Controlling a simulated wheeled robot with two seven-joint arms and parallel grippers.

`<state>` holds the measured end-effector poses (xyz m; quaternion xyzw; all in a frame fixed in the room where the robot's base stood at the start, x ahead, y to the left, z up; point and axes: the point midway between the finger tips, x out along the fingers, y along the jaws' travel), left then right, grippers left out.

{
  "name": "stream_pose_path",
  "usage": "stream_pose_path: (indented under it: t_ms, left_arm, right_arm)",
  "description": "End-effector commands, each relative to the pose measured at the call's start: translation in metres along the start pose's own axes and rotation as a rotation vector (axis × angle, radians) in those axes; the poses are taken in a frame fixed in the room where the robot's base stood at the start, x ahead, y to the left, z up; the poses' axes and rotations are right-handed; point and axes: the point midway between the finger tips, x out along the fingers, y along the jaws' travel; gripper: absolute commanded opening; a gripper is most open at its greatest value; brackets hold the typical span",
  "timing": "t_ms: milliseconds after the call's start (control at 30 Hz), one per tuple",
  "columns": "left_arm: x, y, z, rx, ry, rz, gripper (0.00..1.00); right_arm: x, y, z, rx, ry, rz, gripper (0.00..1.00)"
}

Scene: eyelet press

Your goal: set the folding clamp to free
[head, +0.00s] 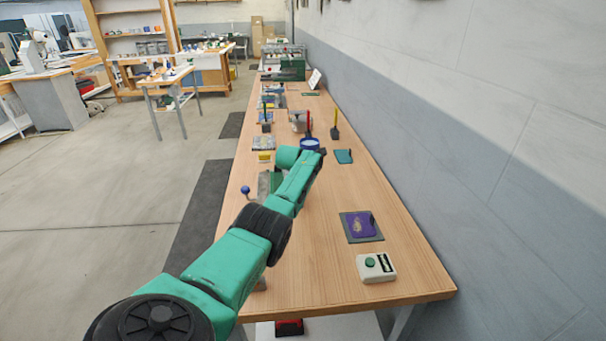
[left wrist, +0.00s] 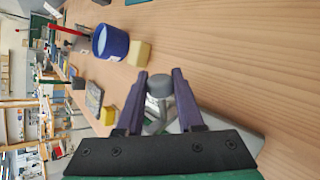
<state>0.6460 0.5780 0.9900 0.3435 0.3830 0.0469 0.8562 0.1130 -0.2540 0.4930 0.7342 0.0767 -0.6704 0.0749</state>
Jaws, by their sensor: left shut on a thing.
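My left gripper (left wrist: 159,72) is at the bench in the left wrist view. Its two dark fingers stand on either side of a grey rounded knob on a bright metal part, which looks like the folding clamp's handle (left wrist: 159,86), and they are shut on it. The rest of the clamp is mostly hidden by the fingers and the gripper's body, so its setting cannot be read. In the head view my left arm reaches over the bench from the lower left and hides the gripper and the clamp. My right gripper is in neither view.
On the bench (head: 310,240), a blue cup (left wrist: 110,42) and yellow block (left wrist: 140,53) stand close beyond the fingers. A blue ball knob (head: 245,190) is left of my arm. A purple item on a dark mat (head: 349,231) and white button box (head: 376,267) lie right. The wall bounds the right.

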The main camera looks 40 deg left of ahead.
Motion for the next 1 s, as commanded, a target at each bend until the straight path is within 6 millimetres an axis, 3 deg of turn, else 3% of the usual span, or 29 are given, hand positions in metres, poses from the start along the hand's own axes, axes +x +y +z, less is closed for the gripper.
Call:
stream_pose_path:
  t_ms: [33,300,867,900,933,1000]
  left_arm:
    - [0.006,-0.006,-0.002,0.019,0.019,0.0,0.0]
    - [0.009,-0.009,0.0,0.099,0.101,-0.001,0.0]
    - [0.008,-0.009,0.001,0.121,0.125,-0.003,0.0]
    - [0.008,-0.009,0.001,0.12,0.124,-0.003,0.52]
    - [0.008,-0.009,0.001,0.12,0.124,-0.002,0.63]
    - [0.008,-0.008,0.002,0.12,0.123,-0.002,0.66]
  right_arm:
    - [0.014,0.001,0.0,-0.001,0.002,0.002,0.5]
    - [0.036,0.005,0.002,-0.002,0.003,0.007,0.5]
    - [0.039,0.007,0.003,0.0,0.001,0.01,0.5]
    - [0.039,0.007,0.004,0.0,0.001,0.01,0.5]
    - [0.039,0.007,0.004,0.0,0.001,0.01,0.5]
    - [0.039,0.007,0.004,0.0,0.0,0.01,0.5]
